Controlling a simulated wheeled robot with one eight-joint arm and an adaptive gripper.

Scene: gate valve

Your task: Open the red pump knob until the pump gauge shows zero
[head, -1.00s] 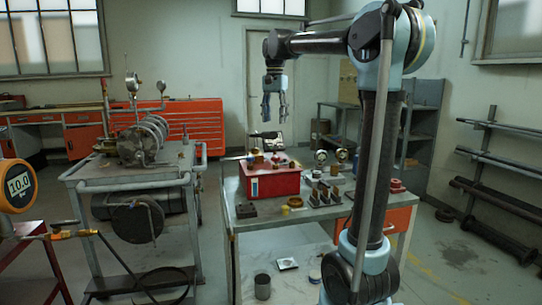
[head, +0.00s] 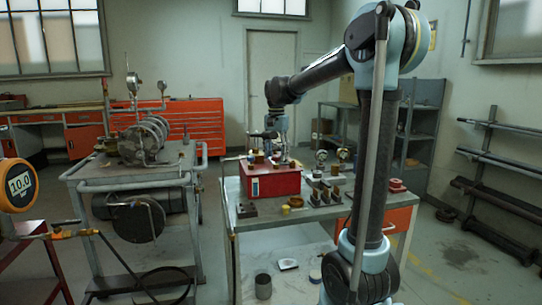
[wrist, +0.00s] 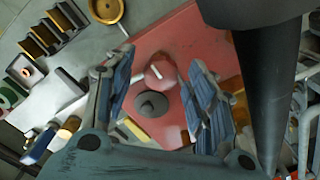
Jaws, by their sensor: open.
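My gripper (head: 276,152) is open and points down over the red box (head: 272,187) on the work table. In the wrist view, its two blue-padded fingers (wrist: 162,58) stand apart. A short red knob-like cylinder (wrist: 160,73) with a pale mark appears between them, next to a dark grey round part (wrist: 151,104) on the red top. Neither finger visibly touches the cylinder; the height gap is hard to tell. In the head view, the cylinder cannot be made out behind my gripper. The orange-rimmed gauge (head: 19,184) at the left edge reads 10.0.
The table (head: 262,222) also carries brass fittings (head: 325,192), a yellow ring (head: 296,202) and a red part (head: 396,186) at the right. A grey cart (head: 120,183) with a pump (head: 146,143) stands to the left. Pipe racks line the right wall.

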